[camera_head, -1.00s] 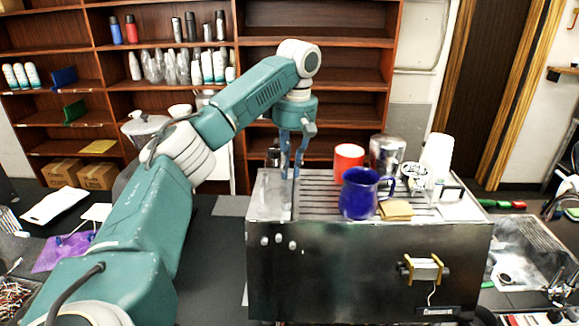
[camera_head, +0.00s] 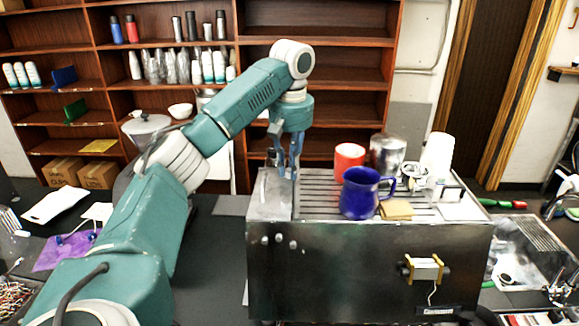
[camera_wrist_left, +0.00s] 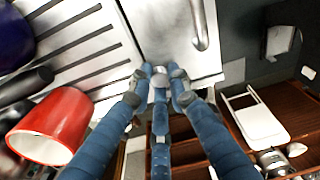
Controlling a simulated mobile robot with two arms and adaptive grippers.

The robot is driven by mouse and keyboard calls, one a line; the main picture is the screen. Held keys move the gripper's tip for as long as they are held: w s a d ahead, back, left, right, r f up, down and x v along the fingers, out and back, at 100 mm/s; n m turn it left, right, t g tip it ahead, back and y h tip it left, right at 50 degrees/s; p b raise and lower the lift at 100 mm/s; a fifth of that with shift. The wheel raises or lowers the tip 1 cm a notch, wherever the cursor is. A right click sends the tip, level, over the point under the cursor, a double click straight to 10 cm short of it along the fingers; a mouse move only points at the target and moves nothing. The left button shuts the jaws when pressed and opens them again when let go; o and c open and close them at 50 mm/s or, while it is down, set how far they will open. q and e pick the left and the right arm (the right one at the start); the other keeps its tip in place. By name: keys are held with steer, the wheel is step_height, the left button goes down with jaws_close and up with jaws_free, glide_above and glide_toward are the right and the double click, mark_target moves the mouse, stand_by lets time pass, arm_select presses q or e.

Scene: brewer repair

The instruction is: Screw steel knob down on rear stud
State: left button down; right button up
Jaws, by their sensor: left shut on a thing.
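My left gripper (camera_head: 284,174) points down at the rear left corner of the steel brewer (camera_head: 350,265). In the left wrist view its blue fingers (camera_wrist_left: 159,84) are closed around a small steel knob (camera_wrist_left: 160,80), at the edge of the brewer's steel top (camera_wrist_left: 165,35). The fingers cover most of the knob, and the rear stud under it is hidden. I cannot tell how far down the knob sits. My right gripper is not in view.
On the slatted top stand a blue mug (camera_head: 358,194), a red cup (camera_head: 349,158), a metal pitcher (camera_head: 388,153) and white cups (camera_head: 437,154). A bent steel handle (camera_wrist_left: 199,25) rises close to my fingers. Wooden shelves (camera_head: 315,55) stand behind.

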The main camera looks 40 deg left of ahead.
arm_select(q)
steer(key=m, duration=0.4)
steer(key=shift+a+r+m, duration=0.1)
steer(key=shift+m, duration=0.2)
steer(key=c, duration=1.2)
jaws_free()
steer(key=shift+o, duration=0.2)
steer(key=shift+r, duration=3.5)
steer(key=shift+f, duration=0.1)
